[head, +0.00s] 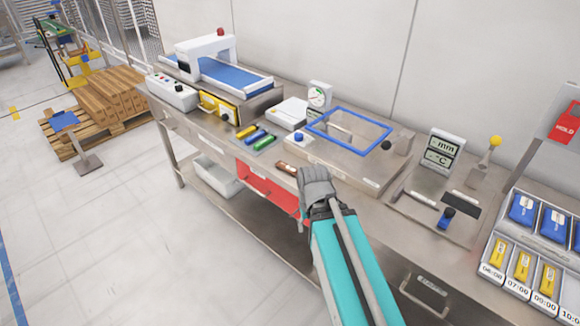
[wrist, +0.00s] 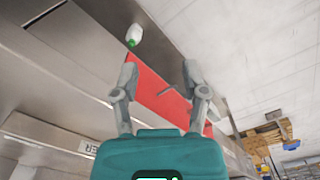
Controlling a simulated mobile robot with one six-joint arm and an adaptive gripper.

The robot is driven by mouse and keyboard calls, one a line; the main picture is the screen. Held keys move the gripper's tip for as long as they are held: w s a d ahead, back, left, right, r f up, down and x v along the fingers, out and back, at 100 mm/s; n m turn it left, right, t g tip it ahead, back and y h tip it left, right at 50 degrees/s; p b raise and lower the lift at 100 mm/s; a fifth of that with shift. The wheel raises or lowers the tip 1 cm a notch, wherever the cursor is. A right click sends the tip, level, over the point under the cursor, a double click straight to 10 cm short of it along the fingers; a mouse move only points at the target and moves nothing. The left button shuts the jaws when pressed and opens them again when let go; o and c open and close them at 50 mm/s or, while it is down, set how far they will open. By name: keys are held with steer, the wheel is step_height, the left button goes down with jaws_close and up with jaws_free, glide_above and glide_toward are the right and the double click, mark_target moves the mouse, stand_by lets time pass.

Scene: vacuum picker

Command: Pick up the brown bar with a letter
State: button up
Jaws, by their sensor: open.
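A small brown bar (head: 286,167) lies near the front edge of the steel bench (head: 222,140) in the head view. It has a paler patch on it, and any letter is too small to read. My gripper (head: 314,178) is just right of the bar, at the bench's front edge, apart from it as far as I can tell. In the wrist view my gripper (wrist: 160,72) has its two fingers spread with nothing held between them. I cannot make out the brown bar in the wrist view.
Yellow (head: 246,131), blue (head: 255,137) and green (head: 265,143) bars lie left of the brown one. A red bin (head: 258,185) sits below the bench top; red also shows between my fingers in the wrist view.

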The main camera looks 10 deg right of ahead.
steer(key=shift+o, duration=0.3)
steer(key=shift+a, duration=0.3)
steer(key=shift+o, duration=1)
steer(key=shift+w, duration=0.1)
steer(key=shift+o, duration=0.7)
steer(key=shift+w+r, duration=0.15)
steer(key=shift+w, duration=0.15)
steer(key=w+d+r+n+t+y+p, duration=0.1)
steer(key=w+r+n+p, duration=0.3)
steer(key=w, duration=0.7)
steer(key=w+d+r+n+t+y+p, duration=0.2)
steer(key=w+r+n+p, duration=0.2)
steer(key=w, duration=0.8)
step_height(320, 180, up, 3)
steer(key=shift+w+r+t+p, duration=0.2)
steer(key=shift+t+p, duration=0.1)
steer(key=shift+p, duration=0.9)
steer(key=b, duration=0.8)
glide_above(288, 168)
steer(key=s+d, duration=0.2)
step_height(288, 168, down, 8)
steer(key=shift+a+r, duration=0.15)
steer(key=shift+r, duration=0.1)
steer(key=shift+f, duration=0.25)
steer(key=shift+w+a, duration=0.1)
